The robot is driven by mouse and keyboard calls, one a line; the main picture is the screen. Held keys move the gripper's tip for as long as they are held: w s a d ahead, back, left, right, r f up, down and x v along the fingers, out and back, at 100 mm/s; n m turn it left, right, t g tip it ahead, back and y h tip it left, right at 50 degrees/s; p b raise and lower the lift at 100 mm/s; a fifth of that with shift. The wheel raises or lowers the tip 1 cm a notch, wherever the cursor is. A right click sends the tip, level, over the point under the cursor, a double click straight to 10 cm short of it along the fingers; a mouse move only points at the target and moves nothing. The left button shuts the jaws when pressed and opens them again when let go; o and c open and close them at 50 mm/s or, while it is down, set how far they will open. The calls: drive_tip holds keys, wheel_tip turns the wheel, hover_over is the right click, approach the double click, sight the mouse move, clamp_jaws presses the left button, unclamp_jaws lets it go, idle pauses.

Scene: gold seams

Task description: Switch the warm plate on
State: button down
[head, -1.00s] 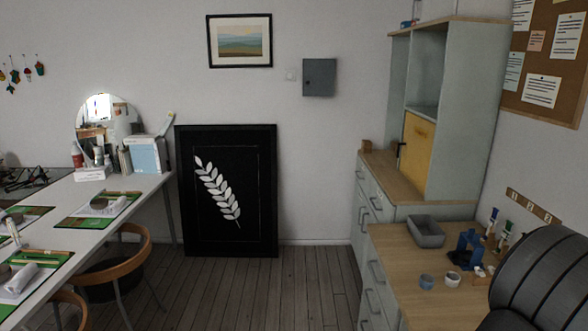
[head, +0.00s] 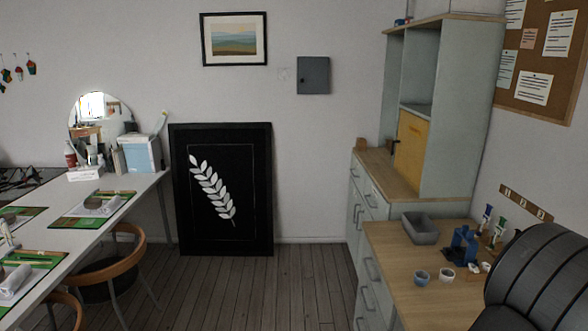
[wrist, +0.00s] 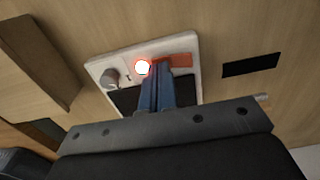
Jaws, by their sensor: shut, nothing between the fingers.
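The warm plate (wrist: 106,67) shows in the wrist view as a pale, flat unit with a dark panel on a wooden surface. It has a grey knob (wrist: 111,77) at its left, a glowing white round spot with a red ring (wrist: 142,67), and a red strip (wrist: 180,60) at the right. My gripper (wrist: 157,66) is shut and empty, its blue fingers over the unit with the tips beside the glowing spot. I cannot tell whether they touch it. The fingers hide part of the dark panel. I cannot make out the warm plate in the head view.
In the wrist view, a black rectangle (wrist: 250,65) lies right of the unit and a wooden block (wrist: 35,60) left. In the head view, the right counter holds a grey bin (head: 420,228), a blue stand (head: 461,246) and small cups (head: 422,276). My arm covers the lower right.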

wheel_tip(320, 180, up, 7)
drive_tip(key=shift+f, duration=0.2)
idle(0.5)
wheel_tip(320, 180, down, 7)
idle(0.6)
drive_tip(key=shift+r, duration=0.15)
drive_tip(key=w+r+g, duration=0.1)
drive_tip(key=w+r, duration=0.2)
drive_tip(key=r, duration=0.8)
drive_tip(key=w+r+g, duration=0.1)
drive_tip(key=w+r, duration=0.2)
drive_tip(key=r, duration=0.8)
drive_tip(key=shift+w+r, duration=0.2)
drive_tip(key=shift+w, duration=0.05)
